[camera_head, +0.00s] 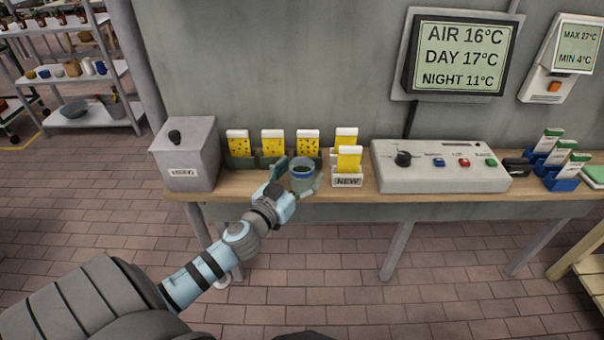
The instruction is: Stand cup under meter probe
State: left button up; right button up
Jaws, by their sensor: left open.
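A small cup (302,178) with a blue-grey rim and a dark inside stands upright near the front edge of the wooden bench (330,190). My left gripper (299,175) is open, with one finger on each side of the cup. I cannot tell whether the fingers touch it. The gripper hides part of the cup's lower left side. No meter probe can be made out clearly. A grey control box (440,180) with a black knob and coloured buttons sits on the bench to the right. My right gripper is not in view.
Yellow cards (272,142) in holders stand behind the cup, and a white holder marked NEW (347,181) is close to its right. A grey box (186,160) with a black knob sits at the bench's left end. Blue card holders (563,184) stand at the right.

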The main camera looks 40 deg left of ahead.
pick_arm(q)
jog(key=shift+w+r, duration=0.2)
jog(key=shift+w, duration=0.45)
jog(key=shift+w+a+f, duration=0.1)
jog(key=shift+w+f, duration=0.1)
jog(key=shift+f, duration=0.05)
jog(key=shift+s, duration=0.1)
jog(key=c, duration=1.4)
notch_tip(320, 180, up, 20)
jog(key=p, duration=0.8)
jog(key=shift+c, duration=0.2)
jog(key=s+d+m+g+h, duration=0.1)
jog(key=s+d+m+h, duration=0.2)
jog(key=s+d+h, duration=0.35)
jog(key=s+d+m+h, duration=0.3)
jog(key=d, duration=0.7)
jog(key=s+d+f+m+g+h, duration=0.1)
jog(key=s+d+f, duration=0.1)
jog(key=s+f, duration=0.2)
jog(key=shift+s, duration=0.6)
